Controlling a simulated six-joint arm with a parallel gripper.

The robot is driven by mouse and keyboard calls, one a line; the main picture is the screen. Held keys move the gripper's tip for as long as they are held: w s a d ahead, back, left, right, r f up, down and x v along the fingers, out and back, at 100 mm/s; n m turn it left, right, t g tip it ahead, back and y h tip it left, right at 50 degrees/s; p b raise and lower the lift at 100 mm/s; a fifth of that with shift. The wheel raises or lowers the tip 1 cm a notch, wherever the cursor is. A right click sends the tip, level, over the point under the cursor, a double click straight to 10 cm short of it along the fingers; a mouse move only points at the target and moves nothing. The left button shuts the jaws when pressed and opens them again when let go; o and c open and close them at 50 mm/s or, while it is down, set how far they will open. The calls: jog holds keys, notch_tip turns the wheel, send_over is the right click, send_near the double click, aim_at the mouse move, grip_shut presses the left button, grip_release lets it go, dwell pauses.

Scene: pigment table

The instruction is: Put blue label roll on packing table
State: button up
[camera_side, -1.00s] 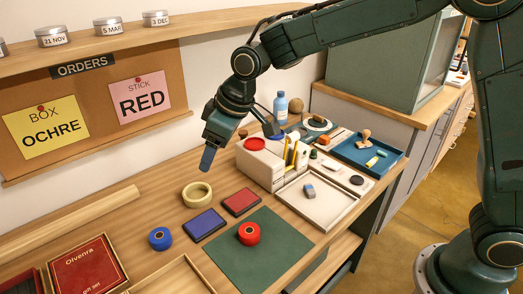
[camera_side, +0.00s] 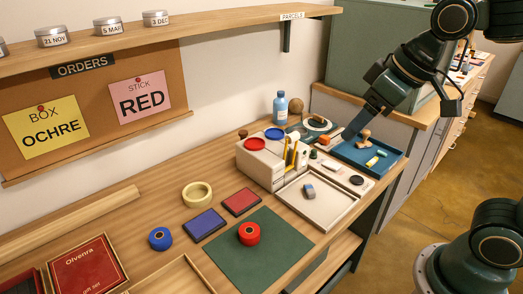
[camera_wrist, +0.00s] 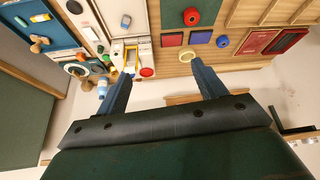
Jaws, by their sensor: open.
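The blue label roll (camera_side: 160,238) lies flat on the wooden table (camera_side: 120,215), left of a blue pad and in front of a cream tape roll. It also shows in the wrist view (camera_wrist: 222,41), near the red roll. My gripper (camera_side: 350,131) is at the right, above the blue tray and far from the blue roll. In the wrist view my gripper's fingers (camera_wrist: 158,70) stand wide apart with nothing between them. No surface is labelled as the packing table, so I cannot tell which one it is.
A red roll (camera_side: 249,233) sits on the green mat (camera_side: 262,262). Blue (camera_side: 207,224) and red (camera_side: 241,201) flat pads lie nearby. A white holder (camera_side: 262,160), a blue tray (camera_side: 350,153) with a stamp and a blue bottle (camera_side: 280,108) crowd the table's right part.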

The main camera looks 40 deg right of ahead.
jog(key=s+d+f+m, duration=0.1)
jog(key=s+d+f, duration=0.1)
jog(key=s, duration=0.6)
jog(key=shift+s+d+f+m+h, duration=0.2)
jog(key=shift+s+d+m+h, duration=0.2)
jog(key=shift+d, duration=0.15)
jog(key=shift+w, duration=0.1)
dwell(0.6)
